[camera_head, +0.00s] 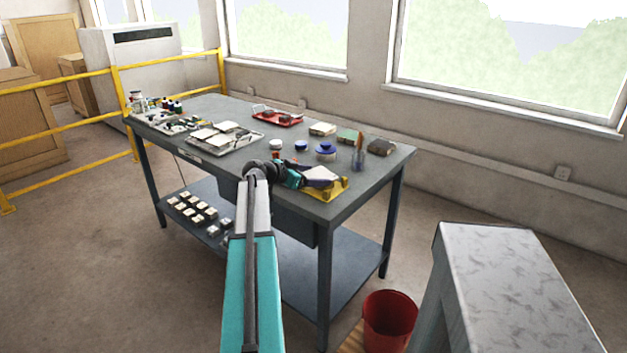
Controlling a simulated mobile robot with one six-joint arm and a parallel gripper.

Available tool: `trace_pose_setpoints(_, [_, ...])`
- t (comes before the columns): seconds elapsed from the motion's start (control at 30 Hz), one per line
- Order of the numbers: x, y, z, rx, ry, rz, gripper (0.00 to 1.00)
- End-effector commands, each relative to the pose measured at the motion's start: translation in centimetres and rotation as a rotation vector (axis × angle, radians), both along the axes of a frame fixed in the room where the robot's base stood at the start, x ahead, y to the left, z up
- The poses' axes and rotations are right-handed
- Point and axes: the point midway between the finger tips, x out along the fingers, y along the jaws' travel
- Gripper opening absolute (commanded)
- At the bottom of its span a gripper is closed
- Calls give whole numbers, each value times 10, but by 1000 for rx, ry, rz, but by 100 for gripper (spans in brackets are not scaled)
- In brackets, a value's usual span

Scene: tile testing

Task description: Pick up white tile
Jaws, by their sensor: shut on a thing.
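A white tile (322,172) shows at the near right part of the grey workbench, at the end of my arm. My gripper (315,181) is shut on the white tile; its fingers are small and partly merged with the things around them. A yellow piece (338,191) lies on the benchtop just below and beside the tile. I cannot tell whether the tile is lifted clear of it.
A red bucket (388,320) stands on the right, near a grey slab (500,270). Yellow rails (60,125) stand left.

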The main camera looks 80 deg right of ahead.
Motion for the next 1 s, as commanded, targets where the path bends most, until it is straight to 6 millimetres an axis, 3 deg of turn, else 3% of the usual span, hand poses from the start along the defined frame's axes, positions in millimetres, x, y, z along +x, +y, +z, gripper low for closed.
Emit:
trace_pose_setpoints(0.3, [0,0,27,-1,-1,-1,50])
trace_pose_setpoints(1.0, [-31,80,32,1,-1,-2,50])
